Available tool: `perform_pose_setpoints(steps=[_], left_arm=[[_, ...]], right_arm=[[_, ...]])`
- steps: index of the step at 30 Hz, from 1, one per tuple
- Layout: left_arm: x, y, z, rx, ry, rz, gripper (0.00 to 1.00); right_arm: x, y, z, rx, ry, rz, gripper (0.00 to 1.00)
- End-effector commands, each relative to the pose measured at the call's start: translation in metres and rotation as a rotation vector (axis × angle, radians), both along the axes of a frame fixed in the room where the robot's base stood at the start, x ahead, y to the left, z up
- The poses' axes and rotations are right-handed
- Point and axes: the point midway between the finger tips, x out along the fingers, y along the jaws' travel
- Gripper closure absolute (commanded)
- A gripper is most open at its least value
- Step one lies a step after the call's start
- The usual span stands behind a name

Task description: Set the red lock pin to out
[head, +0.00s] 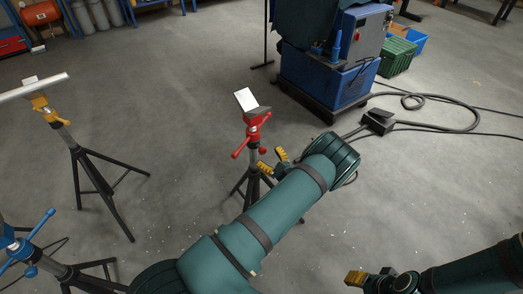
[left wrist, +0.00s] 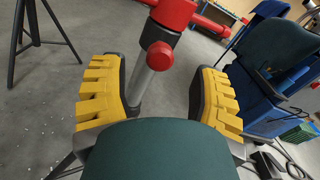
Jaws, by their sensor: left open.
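A red stand head (head: 256,120) tops a black tripod in the middle of the head view, with a white plate on it. A round red knob, which looks like the red lock pin (head: 262,150), sticks out low on it; it also shows in the left wrist view (left wrist: 160,55), in front of the grey post. My left gripper (head: 273,161) is open beside the stand. In the left wrist view its yellow fingers (left wrist: 158,97) stand wide on either side of the post, with the knob beyond them and nothing held. How far the pin is pulled cannot be told.
A red handle (head: 241,148) juts from the stand head. A yellow stand (head: 45,105) carries a pipe at left; a blue stand (head: 35,250) is lower left. A blue machine (head: 325,75) stands behind with cables on the floor. My right gripper (head: 368,278) is lower right.

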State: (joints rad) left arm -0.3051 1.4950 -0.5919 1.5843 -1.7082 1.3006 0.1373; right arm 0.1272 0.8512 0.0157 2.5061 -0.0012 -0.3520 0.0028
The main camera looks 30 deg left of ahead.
Motion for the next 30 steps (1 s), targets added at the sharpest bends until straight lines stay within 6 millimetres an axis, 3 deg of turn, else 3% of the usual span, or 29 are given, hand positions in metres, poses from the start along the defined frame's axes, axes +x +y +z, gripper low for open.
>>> perform_pose_setpoints(steps=[3,9,22,23,27,28,30], left_arm=[[0.008,0.021,-0.001,-0.001,0.0,0.004,0.38],[0.017,0.043,-0.001,-0.002,0.001,0.001,0.38],[0.021,0.051,0.0,-0.002,0.002,0.0,0.38],[0.021,0.051,0.0,-0.002,0.002,0.0,0.43],[0.021,0.051,0.0,-0.002,0.002,0.0,0.92],[0.021,0.051,0.0,-0.002,0.002,0.0,1.0],[0.021,0.051,0.0,-0.002,0.002,0.0,1.0]], right_arm=[[0.001,0.0,-0.004,0.0,-0.002,-0.001,0.53],[0.001,0.0,-0.006,0.0,-0.003,-0.001,0.53],[0.002,0.0,-0.007,0.0,-0.004,-0.001,0.53],[0.002,0.0,-0.007,0.0,-0.004,-0.001,0.53],[0.002,0.0,-0.007,0.0,-0.004,-0.001,0.53],[0.002,0.0,-0.007,0.0,-0.004,-0.001,0.53],[0.002,0.0,-0.007,0.0,-0.004,-0.001,0.53]])
